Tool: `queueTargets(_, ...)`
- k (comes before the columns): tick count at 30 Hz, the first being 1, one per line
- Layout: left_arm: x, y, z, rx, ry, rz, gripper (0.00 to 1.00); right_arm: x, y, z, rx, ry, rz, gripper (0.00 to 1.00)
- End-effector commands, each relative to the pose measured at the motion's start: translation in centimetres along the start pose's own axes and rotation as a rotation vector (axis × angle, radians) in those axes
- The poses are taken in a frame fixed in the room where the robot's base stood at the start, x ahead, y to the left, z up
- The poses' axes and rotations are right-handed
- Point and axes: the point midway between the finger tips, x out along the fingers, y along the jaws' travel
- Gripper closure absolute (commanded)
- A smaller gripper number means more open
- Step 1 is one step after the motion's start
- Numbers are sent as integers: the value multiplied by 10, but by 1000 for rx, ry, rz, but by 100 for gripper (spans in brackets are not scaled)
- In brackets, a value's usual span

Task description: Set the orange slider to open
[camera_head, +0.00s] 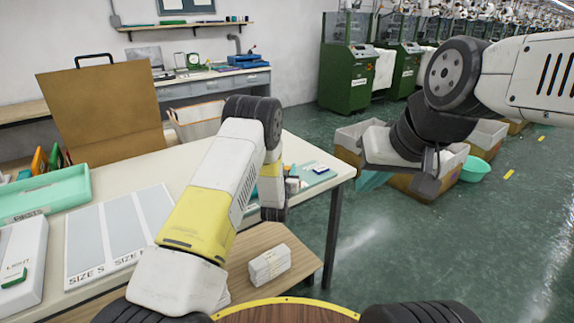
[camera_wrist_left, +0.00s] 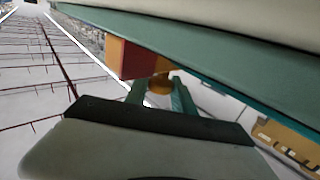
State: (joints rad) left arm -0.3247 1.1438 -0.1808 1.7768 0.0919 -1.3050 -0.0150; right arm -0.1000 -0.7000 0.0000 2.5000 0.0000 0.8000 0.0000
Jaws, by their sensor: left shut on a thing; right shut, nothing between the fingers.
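In the left wrist view, the two teal fingers of my left gripper (camera_wrist_left: 160,92) are shut on a small rounded orange-brown piece (camera_wrist_left: 160,83). Just behind this piece is a red and orange block (camera_wrist_left: 137,58), under a long green edge. The rounded piece may be part of the orange slider; I cannot tell its setting. In the head view my left arm hides its gripper and whatever it holds. My right gripper (camera_head: 428,184) is shut and empty, above the floor and crates at the right.
A white table (camera_head: 335,170) with a size mat (camera_head: 118,237), a green tray (camera_head: 45,196) and a brown panel (camera_head: 100,110) lies at the left. A white block (camera_head: 270,264) sits on a lower wooden surface. Green machines (camera_head: 345,75) stand behind open floor.

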Motion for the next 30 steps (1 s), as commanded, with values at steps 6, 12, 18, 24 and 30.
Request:
queueTargets(6,0,0,0,0,0,0,100,0,0,0,0,0,0,100)
queueTargets(12,0,0,0,0,0,0,100,0,0,0,0,0,0,100)
queueTargets(18,17,18,0,-1,2,1,100,0,0,0,0,0,0,100)
queueTargets(24,42,42,0,-1,2,1,100,0,0,0,0,0,0,100)
queueTargets(30,46,47,0,0,-1,2,100,0,0,0,0,0,0,100)
